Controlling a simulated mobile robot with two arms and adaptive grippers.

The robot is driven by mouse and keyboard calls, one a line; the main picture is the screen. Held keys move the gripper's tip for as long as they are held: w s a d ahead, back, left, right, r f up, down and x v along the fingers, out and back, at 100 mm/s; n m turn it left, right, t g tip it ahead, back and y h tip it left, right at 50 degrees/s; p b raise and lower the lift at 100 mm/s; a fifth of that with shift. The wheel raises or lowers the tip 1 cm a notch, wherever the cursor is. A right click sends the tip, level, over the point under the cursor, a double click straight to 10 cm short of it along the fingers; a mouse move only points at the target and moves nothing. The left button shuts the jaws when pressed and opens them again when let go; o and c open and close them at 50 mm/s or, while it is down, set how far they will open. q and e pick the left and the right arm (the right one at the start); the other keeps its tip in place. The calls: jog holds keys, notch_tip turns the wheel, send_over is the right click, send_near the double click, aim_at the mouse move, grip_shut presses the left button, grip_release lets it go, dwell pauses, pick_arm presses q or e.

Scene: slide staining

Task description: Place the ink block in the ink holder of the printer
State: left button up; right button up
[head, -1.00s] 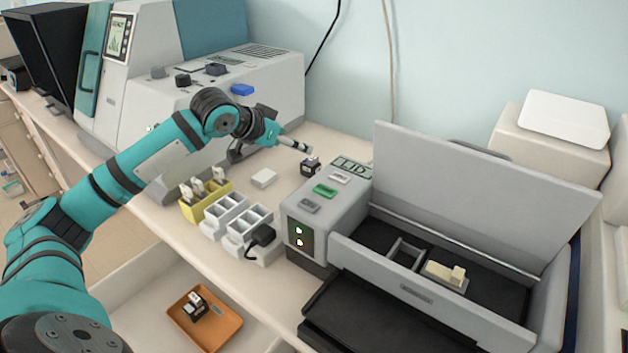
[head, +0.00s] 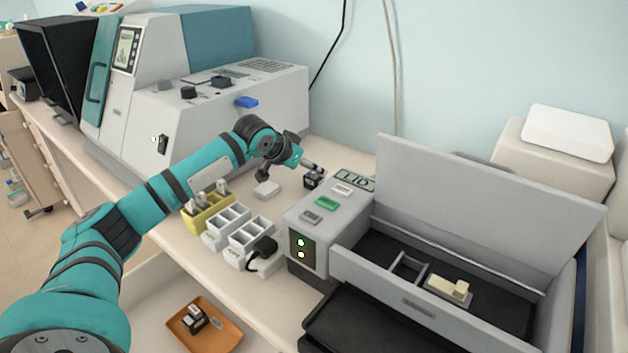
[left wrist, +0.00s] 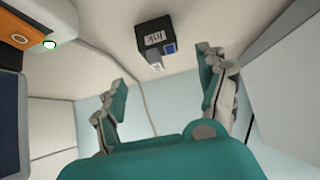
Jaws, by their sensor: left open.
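The ink block (head: 314,180), small and black with white parts, stands on the bench behind the grey printer (head: 330,215). It also shows in the left wrist view (left wrist: 155,38), with a white "Ink" label. My left gripper (head: 308,164) is close to the block, at its upper left. In the left wrist view its fingers (left wrist: 163,68) are spread and empty, and the block lies beyond the fingertips. The printer's lid (head: 480,205) is up. Inside are an empty framed slot (head: 408,268) and a cream block (head: 450,289); I cannot tell which is the ink holder. My right gripper is out of view.
White racks (head: 226,228) and a yellow rack (head: 205,218) stand left of the printer. A small white box (head: 266,188) lies near my gripper. An orange tray (head: 228,330) with a black-and-white block sits lower in front. A large grey machine (head: 225,110) stands behind my arm.

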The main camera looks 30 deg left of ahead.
aim_at(314, 179)
pick_arm(q)
jog(key=x, duration=0.5)
jog(key=shift+a+f+p, duration=0.15)
jog(key=shift+f+p, duration=0.15)
jog(key=shift+p, duration=0.05)
jog(key=shift+s+r, duration=0.1)
jog(key=shift+c, duration=0.8)
jog(key=c, duration=1.1)
jog(key=shift+r, duration=0.1)
jog(key=shift+c, duration=0.5)
